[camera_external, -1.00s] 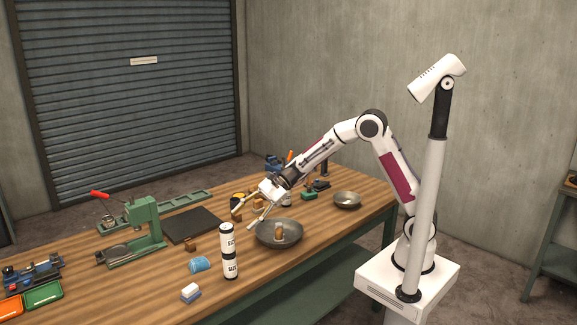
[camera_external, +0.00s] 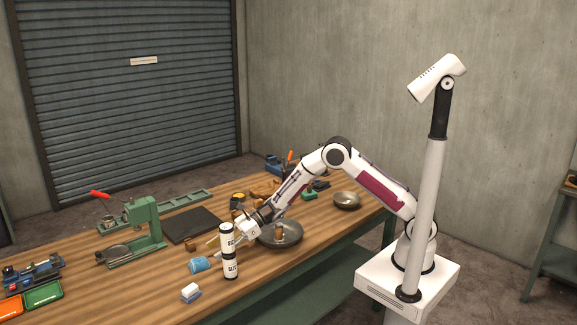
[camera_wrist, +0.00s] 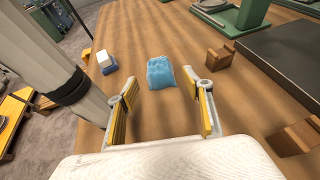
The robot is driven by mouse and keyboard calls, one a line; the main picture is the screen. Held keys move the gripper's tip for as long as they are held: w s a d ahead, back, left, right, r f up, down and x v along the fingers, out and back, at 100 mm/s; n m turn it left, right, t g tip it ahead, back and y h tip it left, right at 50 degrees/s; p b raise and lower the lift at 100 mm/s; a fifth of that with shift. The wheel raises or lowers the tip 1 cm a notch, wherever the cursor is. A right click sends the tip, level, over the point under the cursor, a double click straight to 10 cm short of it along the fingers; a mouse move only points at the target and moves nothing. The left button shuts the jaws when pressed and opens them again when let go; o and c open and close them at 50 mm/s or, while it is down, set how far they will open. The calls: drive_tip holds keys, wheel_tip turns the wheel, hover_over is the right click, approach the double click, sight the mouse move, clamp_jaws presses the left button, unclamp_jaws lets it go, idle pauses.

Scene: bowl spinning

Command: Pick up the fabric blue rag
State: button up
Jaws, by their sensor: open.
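The blue rag (camera_external: 200,264) is a small light-blue crumpled cloth lying on the wooden table, left of the white-and-black cans. In the wrist view the rag (camera_wrist: 161,72) lies just beyond my fingertips, near the middle between them. My gripper (camera_wrist: 160,92) is open and empty, with yellow pads on its inner faces. In the external view my gripper (camera_external: 226,246) is low over the table, close to the right of the rag, and partly hidden behind the stacked cans.
Stacked white cans (camera_external: 229,252) stand close to my gripper. A metal bowl (camera_external: 290,239) is under my forearm. A white-and-blue block (camera_external: 190,292) lies in front of the rag. A brown wooden block (camera_wrist: 220,56) is right of the rag in the wrist view. A green press (camera_external: 146,225) stands farther left.

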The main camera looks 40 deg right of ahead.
sight(202, 258)
drive_tip(key=shift+a, duration=0.1)
drive_tip(key=shift+x, duration=1.25)
drive_tip(key=shift+x, duration=2.55)
drive_tip(key=shift+s, duration=0.15)
drive_tip(key=c, duration=1.1)
